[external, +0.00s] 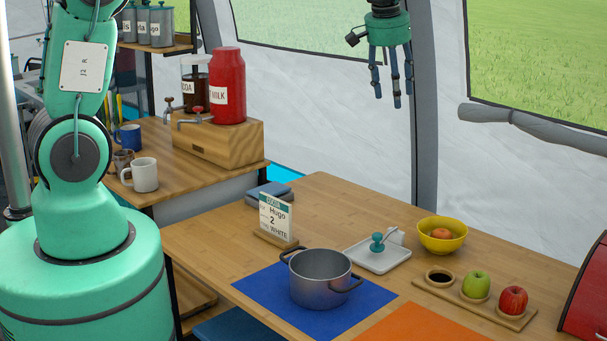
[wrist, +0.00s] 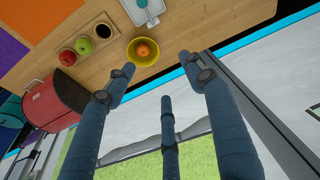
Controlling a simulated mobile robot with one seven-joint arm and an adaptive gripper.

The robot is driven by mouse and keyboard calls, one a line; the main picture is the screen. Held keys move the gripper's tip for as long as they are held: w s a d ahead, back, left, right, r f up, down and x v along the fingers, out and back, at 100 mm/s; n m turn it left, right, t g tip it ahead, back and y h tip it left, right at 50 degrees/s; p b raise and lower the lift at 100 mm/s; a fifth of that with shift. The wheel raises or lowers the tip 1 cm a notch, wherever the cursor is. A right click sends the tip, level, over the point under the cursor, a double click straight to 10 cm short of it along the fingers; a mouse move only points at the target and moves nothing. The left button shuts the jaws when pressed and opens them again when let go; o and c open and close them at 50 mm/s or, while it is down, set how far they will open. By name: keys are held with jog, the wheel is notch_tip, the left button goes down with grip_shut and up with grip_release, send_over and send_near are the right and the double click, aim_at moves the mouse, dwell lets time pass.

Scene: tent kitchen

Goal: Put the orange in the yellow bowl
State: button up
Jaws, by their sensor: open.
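The orange (external: 441,234) lies inside the yellow bowl (external: 455,246), which stands at the back right of the wooden table. In the wrist view the orange (wrist: 142,50) also shows within the rim of the yellow bowl (wrist: 131,58). My gripper (external: 391,88) is raised high above the back of the table, apart from the bowl. Its blue fingers are spread open and nothing is between them. In the wrist view the fingers (wrist: 160,85) frame empty space beside the bowl.
A wooden holder (external: 450,291) in front of the bowl has an empty dark hole, a green apple (external: 476,285) and a red apple (external: 513,300). A white tray (external: 378,262), a grey pot (external: 320,277) and a sign (external: 275,217) stand to the left. A red bin (external: 588,300) is at the right edge.

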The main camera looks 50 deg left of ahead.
jog(key=s+a+r+m+t, duration=0.1)
jog(key=s+a+r, duration=0.3)
jog(key=s+r, duration=0.45)
jog(key=s+a+r, duration=0.4)
jog(key=s+r, duration=0.2)
jog(key=s, duration=0.5)
jog(key=s+a+m+t, duration=0.1)
jog(key=s+a, duration=0.1)
jog(key=s, duration=0.9)
jog(key=s+a+m, duration=0.1)
jog(key=s+a, duration=0.1)
jog(key=s, duration=0.9)
jog(key=shift+s+a+t, duration=0.4)
